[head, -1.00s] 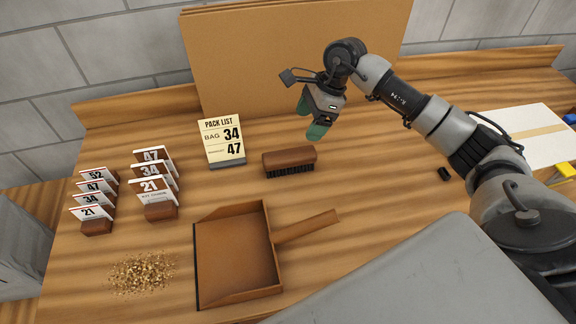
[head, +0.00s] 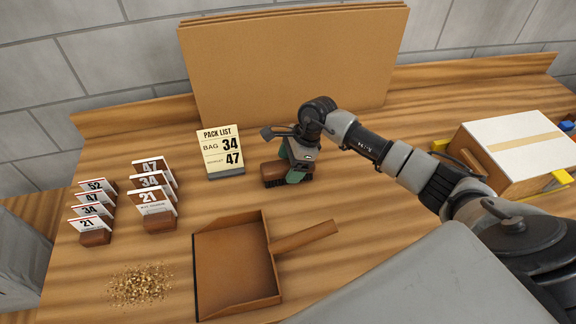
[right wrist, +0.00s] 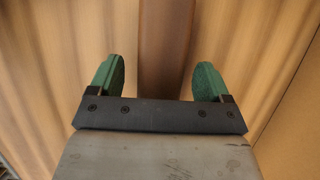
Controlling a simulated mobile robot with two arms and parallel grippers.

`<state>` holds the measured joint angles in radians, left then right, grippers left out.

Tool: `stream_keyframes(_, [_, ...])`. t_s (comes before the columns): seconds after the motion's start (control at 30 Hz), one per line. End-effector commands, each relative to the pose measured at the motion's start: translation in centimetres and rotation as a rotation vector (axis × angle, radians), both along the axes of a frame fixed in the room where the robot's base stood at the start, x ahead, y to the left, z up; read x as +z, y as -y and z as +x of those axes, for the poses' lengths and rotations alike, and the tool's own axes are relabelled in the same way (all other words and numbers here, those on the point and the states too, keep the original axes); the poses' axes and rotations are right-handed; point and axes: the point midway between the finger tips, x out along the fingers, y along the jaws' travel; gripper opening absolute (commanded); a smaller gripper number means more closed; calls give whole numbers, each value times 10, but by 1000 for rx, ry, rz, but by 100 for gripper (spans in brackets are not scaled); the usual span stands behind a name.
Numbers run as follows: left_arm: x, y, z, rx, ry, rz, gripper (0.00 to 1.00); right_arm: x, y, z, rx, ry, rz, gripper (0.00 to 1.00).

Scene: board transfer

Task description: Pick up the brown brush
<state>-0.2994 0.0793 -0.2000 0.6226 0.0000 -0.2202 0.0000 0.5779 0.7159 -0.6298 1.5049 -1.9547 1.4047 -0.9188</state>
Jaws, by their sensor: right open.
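The brown brush (head: 271,171) has a wooden back and dark bristles. It rests on the wooden bench, bristles down, in front of the pack list card, and its right part is hidden behind my gripper. My right gripper (head: 294,172) is at the brush with its green fingers reaching down around it. In the right wrist view, the brush back (right wrist: 165,45) runs between the two spread green fingers (right wrist: 160,80), with a gap on each side. My left gripper does not show.
A dustpan (head: 235,268) lies in front of the brush. Crumbs (head: 140,284) and numbered card holders (head: 155,205) are at left. The pack list card (head: 221,150) stands behind the brush, before a cardboard panel (head: 290,60). A white-topped box (head: 520,145) stands at right.

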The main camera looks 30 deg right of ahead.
Motion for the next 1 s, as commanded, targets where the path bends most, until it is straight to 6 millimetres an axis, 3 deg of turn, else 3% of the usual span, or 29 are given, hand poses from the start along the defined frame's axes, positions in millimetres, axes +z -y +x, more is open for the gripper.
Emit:
stream_keyframes(0.13, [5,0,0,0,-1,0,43,-13,-5,1,-1,-1,-1,79])
stream_keyframes(0.37, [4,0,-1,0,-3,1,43,-16,-5,1,1,1,-1,79])
stream_keyframes(0.77, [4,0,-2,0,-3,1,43,-15,-5,2,1,1,-1,21])
stream_keyframes(1.0, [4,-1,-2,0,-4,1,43,-14,-5,2,0,2,-2,21])
